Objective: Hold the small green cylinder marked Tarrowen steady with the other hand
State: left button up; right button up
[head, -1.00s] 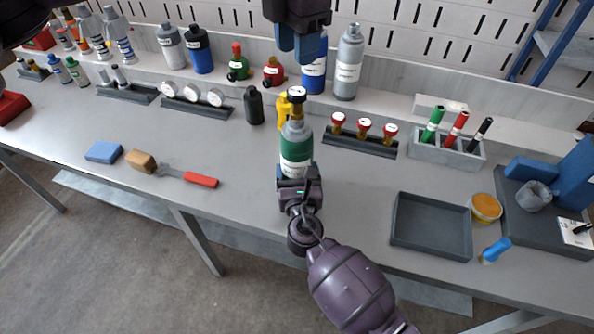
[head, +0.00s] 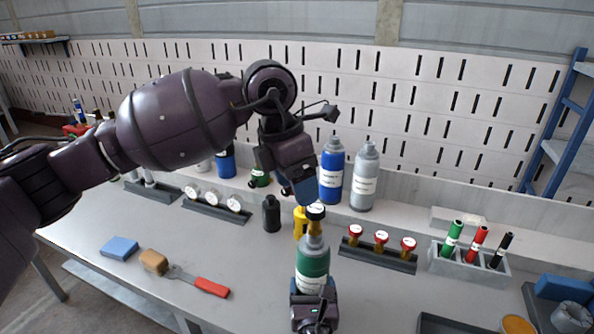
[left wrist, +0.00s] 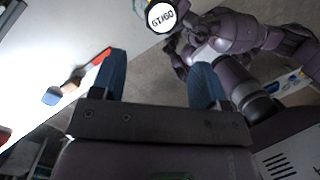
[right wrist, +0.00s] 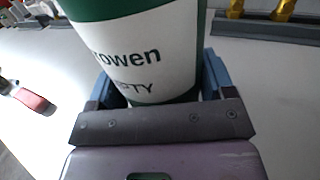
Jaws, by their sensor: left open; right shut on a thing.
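The small green cylinder (head: 312,262) stands upright on the bench, with a grey shoulder, a green band and a white label. Its label reads "…rowen" and "…PTY" in the right wrist view (right wrist: 145,55). A brass fitting with a black round gauge (head: 316,211) sits on top. My right gripper (head: 313,296) is shut around the cylinder's lower body. My left gripper (head: 300,190) is open and empty, just above and behind the gauge in the head view. In the left wrist view the gauge's white face (left wrist: 162,17) shows beyond the open fingers.
A yellow item (head: 299,222) and a black bottle (head: 271,213) stand close behind the cylinder. A rack of red-topped regulators (head: 381,240) lies right.

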aim_at(315, 211)
pick_arm(q)
jog(key=shift+m+t+h, duration=0.3)
jog(key=shift+m+t, duration=0.3)
jog(key=shift+m, duration=0.2)
jog(key=x, duration=1)
jog(key=shift+w+d+r, duration=0.15)
jog(key=shift+d, duration=0.25)
jog(key=shift+c, duration=0.3)
jog(key=c, duration=1.1)
jog(key=n+t+y, duration=0.1)
jog(key=n, duration=0.5)
jog(key=n+y, duration=0.1)
jog(key=n, duration=0.2)
jog(key=n+t, duration=0.1)
jog(key=n, duration=0.2)
jog(key=shift+y, duration=0.4)
